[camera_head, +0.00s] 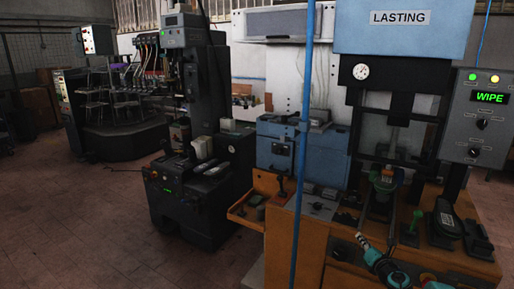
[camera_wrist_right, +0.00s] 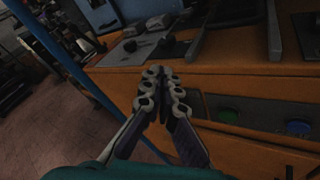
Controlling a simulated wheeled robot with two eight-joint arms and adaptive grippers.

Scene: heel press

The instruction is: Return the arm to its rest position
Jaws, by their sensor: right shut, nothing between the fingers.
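My right gripper (camera_head: 362,240) shows low in the head view, at the end of my teal and grey right arm (camera_head: 385,268). It is in front of the orange workbench (camera_head: 312,243). In the right wrist view the fingers of my right gripper (camera_wrist_right: 163,84) are together and hold nothing. They are in front of the bench's orange front (camera_wrist_right: 245,88), and I cannot tell the gap. My left gripper is not in view.
The blue LASTING press (camera_head: 400,35) stands above the bench, with a control box reading WIPE (camera_head: 487,120) at right. A thin blue post (camera_head: 300,150) rises left of my gripper. Floor (camera_head: 90,220) is open at left.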

